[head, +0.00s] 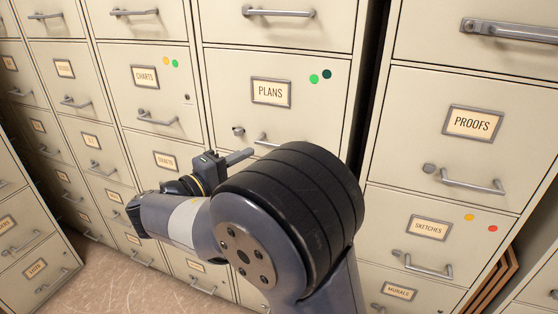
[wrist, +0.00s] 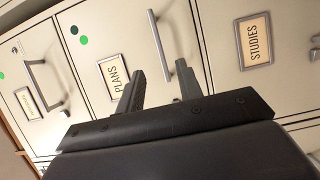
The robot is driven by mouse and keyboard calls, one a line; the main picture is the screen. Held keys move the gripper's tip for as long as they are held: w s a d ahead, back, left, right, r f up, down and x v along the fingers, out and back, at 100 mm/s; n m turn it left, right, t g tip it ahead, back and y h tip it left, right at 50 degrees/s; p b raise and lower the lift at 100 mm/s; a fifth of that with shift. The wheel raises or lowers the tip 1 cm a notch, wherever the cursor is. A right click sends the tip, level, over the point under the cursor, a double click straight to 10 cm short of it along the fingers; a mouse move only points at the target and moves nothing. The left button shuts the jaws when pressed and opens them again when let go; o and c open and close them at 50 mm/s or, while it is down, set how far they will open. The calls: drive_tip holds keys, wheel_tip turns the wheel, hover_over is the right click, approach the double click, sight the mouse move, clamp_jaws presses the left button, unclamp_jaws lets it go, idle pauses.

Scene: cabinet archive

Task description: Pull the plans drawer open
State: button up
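The plans drawer (head: 224,85) is a cream cabinet front with a "PLANS" label (head: 270,92) and two green dots. It looks shut, flush with its neighbours. Its metal bar handle (head: 262,140) sits below the label, partly hidden by my arm. In the wrist view, turned sideways, the label (wrist: 114,77) is left of the handle (wrist: 157,42). My gripper (wrist: 160,68) is open, its two fingers apart, with the handle's near end between them in the picture. Contact and depth cannot be told. In the head view my gripper (head: 238,157) is just below the handle's left end.
A charts drawer (head: 145,77) is to the left. The proofs drawer (head: 472,123) and sketches drawer (head: 430,228) are to the right, across a dark gap (head: 370,85). A studies label (wrist: 254,41) shows in the wrist view. Bare floor (head: 125,275) lies lower left.

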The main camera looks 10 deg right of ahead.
sight(278, 144)
drive_tip(key=x, duration=1)
drive_tip(key=shift+w+d+b, duration=0.15)
drive_tip(key=shift+d+b, duration=0.15)
drive_tip(key=shift+d, duration=0.05)
drive_tip(key=shift+c, duration=0.5)
clamp_jaws()
